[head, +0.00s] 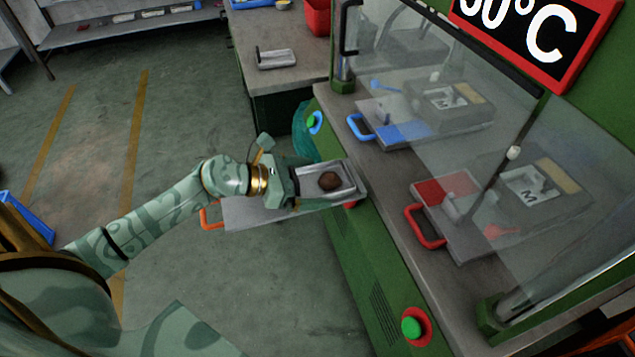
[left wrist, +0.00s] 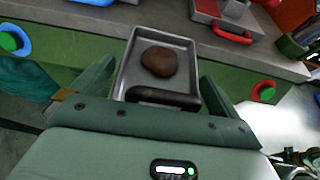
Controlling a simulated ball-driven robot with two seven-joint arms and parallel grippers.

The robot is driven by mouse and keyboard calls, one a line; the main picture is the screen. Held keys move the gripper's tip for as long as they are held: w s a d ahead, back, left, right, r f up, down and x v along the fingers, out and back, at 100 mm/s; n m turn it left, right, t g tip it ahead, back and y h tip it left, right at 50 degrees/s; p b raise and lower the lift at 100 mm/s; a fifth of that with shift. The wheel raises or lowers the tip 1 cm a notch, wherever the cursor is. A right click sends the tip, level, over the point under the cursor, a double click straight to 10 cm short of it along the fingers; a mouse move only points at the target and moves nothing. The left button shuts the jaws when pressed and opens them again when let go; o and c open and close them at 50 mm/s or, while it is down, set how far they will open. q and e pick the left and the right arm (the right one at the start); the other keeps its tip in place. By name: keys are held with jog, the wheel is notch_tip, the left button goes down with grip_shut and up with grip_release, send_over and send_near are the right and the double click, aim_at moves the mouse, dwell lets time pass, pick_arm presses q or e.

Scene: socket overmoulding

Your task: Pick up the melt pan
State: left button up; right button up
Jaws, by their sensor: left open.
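The melt pan is a small grey metal pan (head: 345,172) with a brown lump (head: 329,181) in it. It rests by the front of the green machine, on or over a grey plate (head: 250,213) with an orange handle. My left gripper (head: 300,184) is at the pan's left end. In the left wrist view the pan (left wrist: 181,62) lies between the spread fingers (left wrist: 155,90), its black handle (left wrist: 163,98) nearest the palm. The fingers stand apart on either side, with no clear contact. My right gripper does not show.
A similar pan (head: 277,59) lies on the back bench. The machine's bench holds a blue-handled mould (head: 400,130) and a red-handled mould (head: 445,190) behind clear panels. A green button (head: 411,327) is on the machine's front. The floor at left is mostly clear.

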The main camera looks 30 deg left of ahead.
pick_arm(q)
jog(key=c, duration=1)
jog(key=shift+o, duration=0.2)
jog(key=shift+r, duration=0.1)
